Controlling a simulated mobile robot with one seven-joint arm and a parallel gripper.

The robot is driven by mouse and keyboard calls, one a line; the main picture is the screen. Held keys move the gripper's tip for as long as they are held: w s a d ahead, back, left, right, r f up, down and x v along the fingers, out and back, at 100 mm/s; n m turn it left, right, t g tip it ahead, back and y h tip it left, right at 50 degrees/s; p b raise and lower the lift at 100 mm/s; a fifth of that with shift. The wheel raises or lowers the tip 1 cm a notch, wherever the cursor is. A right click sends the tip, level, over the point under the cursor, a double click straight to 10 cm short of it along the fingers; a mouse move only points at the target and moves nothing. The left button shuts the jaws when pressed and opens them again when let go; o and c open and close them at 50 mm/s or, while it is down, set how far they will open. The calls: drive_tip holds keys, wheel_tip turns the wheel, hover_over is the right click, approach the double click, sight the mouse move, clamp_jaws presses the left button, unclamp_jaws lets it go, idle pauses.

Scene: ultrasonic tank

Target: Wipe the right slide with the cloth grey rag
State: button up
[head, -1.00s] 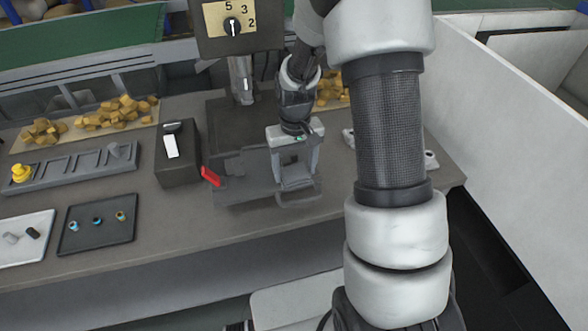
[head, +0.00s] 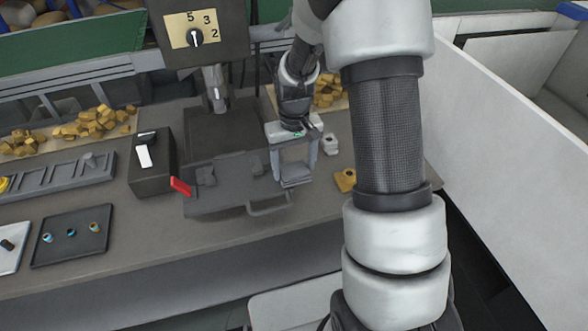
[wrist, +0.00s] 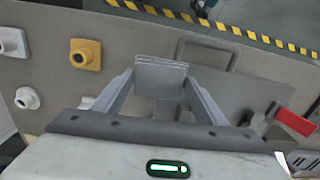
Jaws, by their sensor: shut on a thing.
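My gripper (head: 295,175) is shut on a folded grey rag (wrist: 160,80), which sits between the fingertips in the wrist view. The rag also shows as a small grey block (head: 296,183) in the head view. A flat grey machine bed (head: 225,195) with a loop handle (head: 270,207) lies under the drill-like machine. My gripper is at the right end of this bed. In the wrist view the bed (wrist: 235,97) is right of the rag. I cannot tell which part is the right slide, or whether the rag touches the surface.
A red lever (head: 180,186) sticks out at the bed's left. A dark box (head: 150,175) stands further left, near a dark tray (head: 70,247). A yellow block (head: 345,180) and white blocks (head: 330,142) lie right of my gripper. The front bench strip is clear.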

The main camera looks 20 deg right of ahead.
drive_tip(key=shift+a+r, duration=0.25)
drive_tip(key=shift+r, duration=0.45)
drive_tip(key=shift+r+p, duration=1.75)
drive_tip(key=shift+r, duration=0.65)
